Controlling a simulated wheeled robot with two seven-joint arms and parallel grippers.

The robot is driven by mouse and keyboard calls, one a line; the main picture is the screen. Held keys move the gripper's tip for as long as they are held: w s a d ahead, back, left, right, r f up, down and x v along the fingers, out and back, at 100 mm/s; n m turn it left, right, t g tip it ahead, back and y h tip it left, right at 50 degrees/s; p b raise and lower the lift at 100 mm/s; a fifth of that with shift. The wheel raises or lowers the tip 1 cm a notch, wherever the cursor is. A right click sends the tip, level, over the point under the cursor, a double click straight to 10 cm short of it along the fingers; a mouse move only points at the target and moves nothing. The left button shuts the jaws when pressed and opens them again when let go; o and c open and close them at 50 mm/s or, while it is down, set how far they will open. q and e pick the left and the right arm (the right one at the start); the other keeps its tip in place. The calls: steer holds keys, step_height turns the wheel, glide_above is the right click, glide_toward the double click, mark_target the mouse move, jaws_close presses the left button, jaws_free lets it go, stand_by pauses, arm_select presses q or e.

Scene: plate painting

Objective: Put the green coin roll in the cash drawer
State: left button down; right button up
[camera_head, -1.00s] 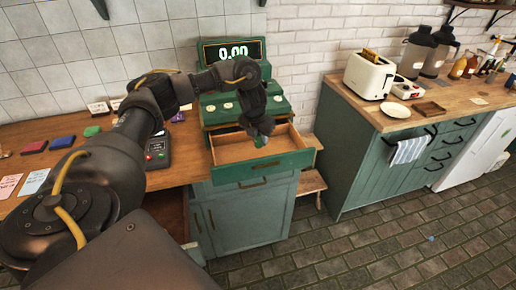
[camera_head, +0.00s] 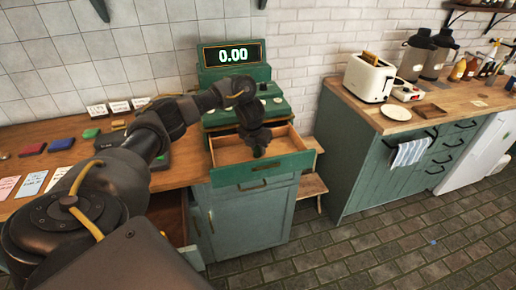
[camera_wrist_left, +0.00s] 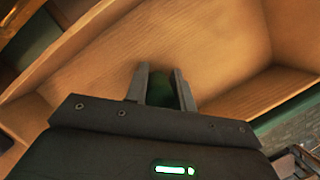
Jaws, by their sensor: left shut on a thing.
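My left gripper (camera_head: 259,152) is inside the open cash drawer (camera_head: 284,163) of the green register, low over its wooden floor. In the left wrist view the gripper (camera_wrist_left: 162,90) is shut on the green coin roll (camera_wrist_left: 161,92), which shows dark green between the two fingers. The drawer's wooden floor and walls (camera_wrist_left: 200,35) surround it there. I cannot tell whether the roll touches the drawer floor. In the head view the roll is hidden by the gripper. My right gripper is not in view.
The register display (camera_head: 232,54) stands behind the drawer. Colored blocks and cards lie on the left counter (camera_head: 120,190). A toaster (camera_head: 371,77) and dispensers stand on the right counter, across a floor gap.

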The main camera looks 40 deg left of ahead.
arm_select(q)
steer(key=shift+f, duration=0.15)
steer(key=c, duration=1.2)
jaws_free()
steer(key=shift+o, duration=0.2)
steer(key=shift+r, duration=0.5)
steer(key=p+v, duration=0.3)
steer(key=v, duration=0.8)
steer(key=shift+r, duration=0.15)
